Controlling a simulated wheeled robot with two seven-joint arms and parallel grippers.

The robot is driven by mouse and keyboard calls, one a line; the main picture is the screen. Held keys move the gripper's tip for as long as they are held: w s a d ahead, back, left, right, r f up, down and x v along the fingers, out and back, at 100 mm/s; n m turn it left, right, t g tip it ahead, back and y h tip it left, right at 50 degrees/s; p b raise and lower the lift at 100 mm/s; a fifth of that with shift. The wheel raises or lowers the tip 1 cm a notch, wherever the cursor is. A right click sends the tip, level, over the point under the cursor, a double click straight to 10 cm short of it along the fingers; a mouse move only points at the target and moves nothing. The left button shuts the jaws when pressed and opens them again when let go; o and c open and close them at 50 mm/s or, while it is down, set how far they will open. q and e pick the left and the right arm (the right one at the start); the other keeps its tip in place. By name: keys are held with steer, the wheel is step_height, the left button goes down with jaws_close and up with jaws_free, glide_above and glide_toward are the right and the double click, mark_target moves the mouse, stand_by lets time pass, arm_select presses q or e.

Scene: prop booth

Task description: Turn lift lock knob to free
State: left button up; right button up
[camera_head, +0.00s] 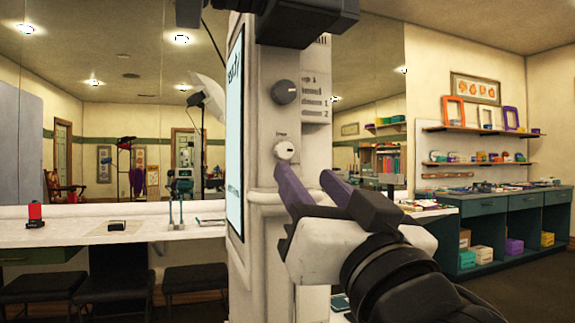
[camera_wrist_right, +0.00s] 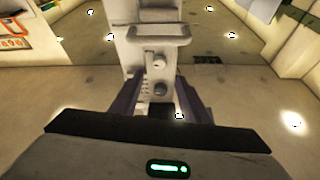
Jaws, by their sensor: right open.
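The white booth column (camera_head: 262,120) stands in the middle of the head view. A small white knob (camera_head: 286,150) with a little label above it sits on its face, below a larger dark grey knob (camera_head: 285,91). The labels are too small to read, so I cannot tell for sure which is the lift lock knob. My right gripper (camera_head: 313,187) is open and empty, its purple fingers just below and right of the white knob, apparently not touching it. The right wrist view, upside down, shows the white knob (camera_wrist_right: 158,60) and grey knob (camera_wrist_right: 160,88) ahead between the fingers (camera_wrist_right: 158,100). My left gripper is out of view.
A lit screen (camera_head: 235,135) is on the column's left side, and a dark device (camera_head: 305,20) juts out at its top. A white counter (camera_head: 130,228) with small items and dark stools stands left. A green cabinet (camera_head: 500,225) and shelves stand right.

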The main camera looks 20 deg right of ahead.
mark_target(286, 152)
steer(key=x, duration=0.8)
steer(key=shift+w, duration=0.15)
steer(key=shift+w+r, duration=0.2)
steer(key=shift+w, duration=0.15)
